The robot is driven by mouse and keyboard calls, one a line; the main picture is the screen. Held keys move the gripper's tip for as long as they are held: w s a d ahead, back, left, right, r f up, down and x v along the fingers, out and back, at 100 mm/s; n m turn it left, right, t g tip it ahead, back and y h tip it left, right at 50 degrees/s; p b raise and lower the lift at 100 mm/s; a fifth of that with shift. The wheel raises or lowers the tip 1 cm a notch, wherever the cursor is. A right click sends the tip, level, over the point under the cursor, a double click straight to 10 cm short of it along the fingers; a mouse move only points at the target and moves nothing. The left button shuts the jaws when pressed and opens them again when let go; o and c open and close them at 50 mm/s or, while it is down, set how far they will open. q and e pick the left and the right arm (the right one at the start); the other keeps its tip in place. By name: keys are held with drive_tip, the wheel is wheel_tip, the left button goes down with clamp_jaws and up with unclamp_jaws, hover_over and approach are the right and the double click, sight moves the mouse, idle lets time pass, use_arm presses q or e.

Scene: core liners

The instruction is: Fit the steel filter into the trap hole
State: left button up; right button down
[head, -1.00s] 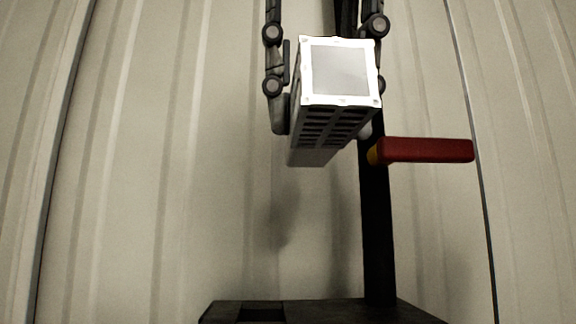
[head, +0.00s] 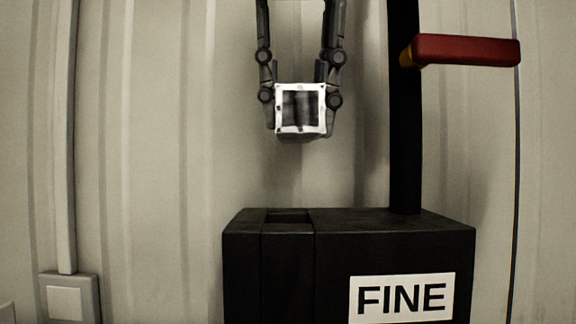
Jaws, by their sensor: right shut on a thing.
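My right gripper (head: 300,98) comes down from the top of the head view, its two fingers closed on the sides of the steel filter (head: 302,131). The filter shows a pale square frame with a dark middle, and a little of its darker underside. It is held in the air, above the black box and apart from it. The trap hole (head: 288,216) is a dark rectangular opening in the top of the black box (head: 390,250), left of its middle. The filter appears nearly over the hole; the depth offset is hard to tell. My left gripper is out of view.
A black post (head: 405,130) rises from the box right of the hole, with a red handle (head: 468,50) sticking out to the right. A white FINE label (head: 402,298) is on the box front. A ribbed pale wall stands behind, with a switch box (head: 68,300) at lower left.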

sight(289, 142)
drive_tip(key=w+f, duration=0.2)
drive_tip(key=f, duration=0.1)
drive_tip(key=shift+w+a+f, duration=0.1)
drive_tip(key=shift+w+a, duration=0.05)
drive_tip(key=shift+a, duration=0.2)
drive_tip(key=x, duration=0.3)
drive_tip(key=shift+a+f, duration=0.1)
drive_tip(key=shift+f, duration=0.25)
drive_tip(key=shift+f, duration=0.3)
drive_tip(key=c, duration=1.4)
unclamp_jaws()
drive_tip(key=shift+o, duration=0.2)
drive_tip(key=shift+r, duration=0.15)
